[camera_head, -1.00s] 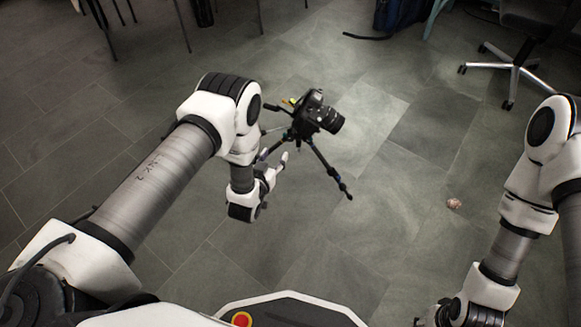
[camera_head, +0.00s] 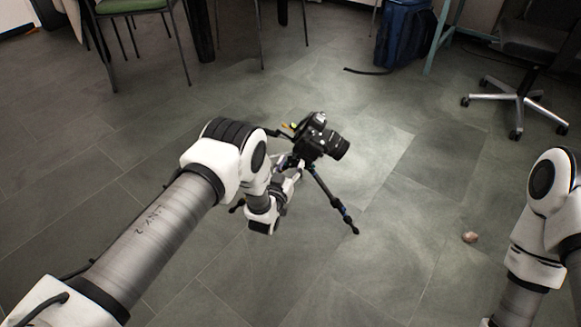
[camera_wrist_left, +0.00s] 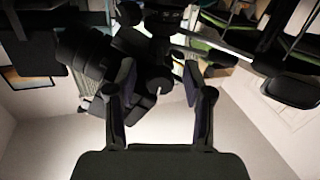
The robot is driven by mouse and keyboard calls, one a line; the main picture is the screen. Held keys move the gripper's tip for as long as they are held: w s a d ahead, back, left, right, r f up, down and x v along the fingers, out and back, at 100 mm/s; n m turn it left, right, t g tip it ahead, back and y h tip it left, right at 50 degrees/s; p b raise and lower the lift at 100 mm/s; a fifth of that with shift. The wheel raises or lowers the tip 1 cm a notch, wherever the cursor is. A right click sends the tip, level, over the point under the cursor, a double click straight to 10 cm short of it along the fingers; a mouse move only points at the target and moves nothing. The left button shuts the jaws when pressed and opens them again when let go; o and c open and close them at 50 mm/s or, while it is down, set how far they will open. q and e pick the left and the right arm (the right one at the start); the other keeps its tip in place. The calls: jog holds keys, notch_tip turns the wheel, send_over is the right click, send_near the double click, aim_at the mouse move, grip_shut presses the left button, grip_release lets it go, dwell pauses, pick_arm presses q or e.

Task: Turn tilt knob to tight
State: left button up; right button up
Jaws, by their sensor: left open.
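A black camera (camera_head: 318,139) sits on top of a small dark tripod (camera_head: 328,193) on the floor, its lens pointing right. A thin dark handle with a yellow-green spot sticks out on the camera's left. My left gripper (camera_head: 289,182) is just below the camera, beside the tripod's upper part. In the left wrist view my left gripper (camera_wrist_left: 160,100) is open, with dark parts of the tripod head and camera (camera_wrist_left: 160,50) ahead of and partly between its fingers. I cannot single out the tilt knob there. My right arm shows at the right edge, its gripper out of frame.
A pinkish round object (camera_head: 470,237) lies on the floor to the right. A wheeled office chair (camera_head: 519,97) and a blue bag (camera_head: 402,35) stand at the back. Chair legs (camera_head: 183,50) are at the back left. The tiled floor around the tripod is mostly clear.

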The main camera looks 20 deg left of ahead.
pick_arm(q)
grip_shut()
jog(key=shift+m, duration=0.3)
jog(key=m+p, duration=0.1)
jog(key=m, duration=0.1)
jog(key=shift+r+m, duration=0.1)
jog(key=shift+m, duration=0.3)
jog(key=m+p, duration=0.2)
jog(key=m, duration=0.2)
jog(key=shift+a, duration=0.1)
jog(key=m+p, duration=0.1)
jog(key=m, duration=0.8)
jog(key=shift+m+p, duration=0.3)
jog(key=shift+p, duration=0.05)
